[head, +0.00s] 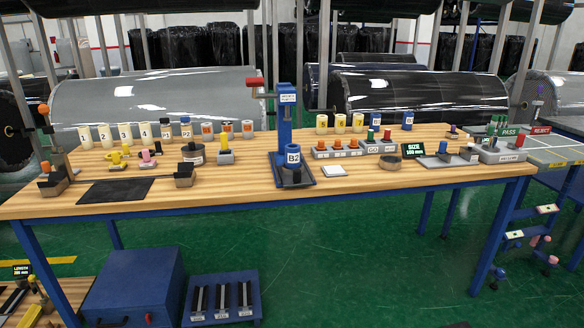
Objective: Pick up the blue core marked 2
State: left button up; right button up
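A blue core with a white label reading B2 (293,158) stands upright on the base of a blue press-like stand (285,110) in the middle of the wooden table. Neither of my grippers shows in the head view.
The wooden table (230,188) carries several cream cores at the back left, several yellow cores (340,123), a grey tray of orange knobs (338,150), a SIZE display (414,150) and a black mat (115,191). A small white pad (334,170) lies right of the stand.

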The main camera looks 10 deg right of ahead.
aim_at(292, 151)
jog(key=u, duration=0.75)
jog(key=i, duration=1.6)
jog(key=z, duration=0.35)
